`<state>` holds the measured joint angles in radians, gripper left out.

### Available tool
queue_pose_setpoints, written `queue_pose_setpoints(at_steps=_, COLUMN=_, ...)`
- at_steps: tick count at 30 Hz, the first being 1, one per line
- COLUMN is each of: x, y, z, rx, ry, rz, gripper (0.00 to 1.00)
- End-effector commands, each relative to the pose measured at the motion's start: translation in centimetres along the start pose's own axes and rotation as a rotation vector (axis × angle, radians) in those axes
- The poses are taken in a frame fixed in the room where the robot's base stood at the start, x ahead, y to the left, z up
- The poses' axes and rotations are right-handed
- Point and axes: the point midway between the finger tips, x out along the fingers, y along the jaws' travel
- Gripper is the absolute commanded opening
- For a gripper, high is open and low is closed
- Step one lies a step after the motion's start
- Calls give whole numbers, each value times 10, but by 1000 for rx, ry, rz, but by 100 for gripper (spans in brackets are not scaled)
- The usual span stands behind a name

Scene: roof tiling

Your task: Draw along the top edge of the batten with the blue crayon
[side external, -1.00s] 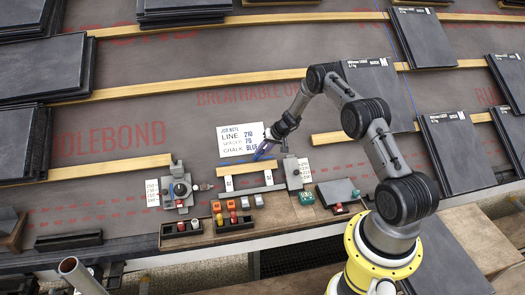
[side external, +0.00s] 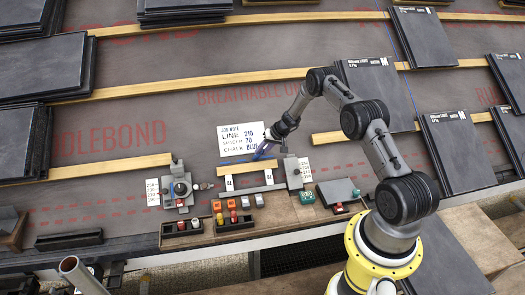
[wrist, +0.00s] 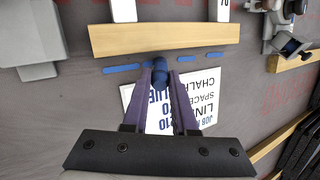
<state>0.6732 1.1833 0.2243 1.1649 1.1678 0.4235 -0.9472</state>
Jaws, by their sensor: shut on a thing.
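The short wooden batten (side external: 232,168) lies across two white spacer pieces in the side view. It also spans the top of the wrist view (wrist: 165,39). My gripper (side external: 258,155) is at its upper edge, with the fingers pointing down-left. In the wrist view, the fingers are shut on the blue crayon (wrist: 160,66), whose dark blue body shows between the fingertips. The crayon is close beside the batten's edge; its drawing tip is hidden, so contact cannot be told. Short blue dashes (wrist: 122,68) lie on the grey membrane along that edge, on both sides of the crayon.
A white job note (side external: 240,138) lies just beyond the batten, reading line 210 and chalk blue. A grey block (side external: 293,174) with a knob stands at the batten's right. Coloured items sit in black trays (side external: 233,222) below. Slate stacks (side external: 455,145) stand at the right.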

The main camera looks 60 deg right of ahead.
Motion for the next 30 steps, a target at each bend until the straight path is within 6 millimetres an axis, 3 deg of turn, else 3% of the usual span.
queue_pose_setpoints(at_steps=30, x=12, y=-22, z=4, rx=0, ry=-2, rz=1, gripper=0)
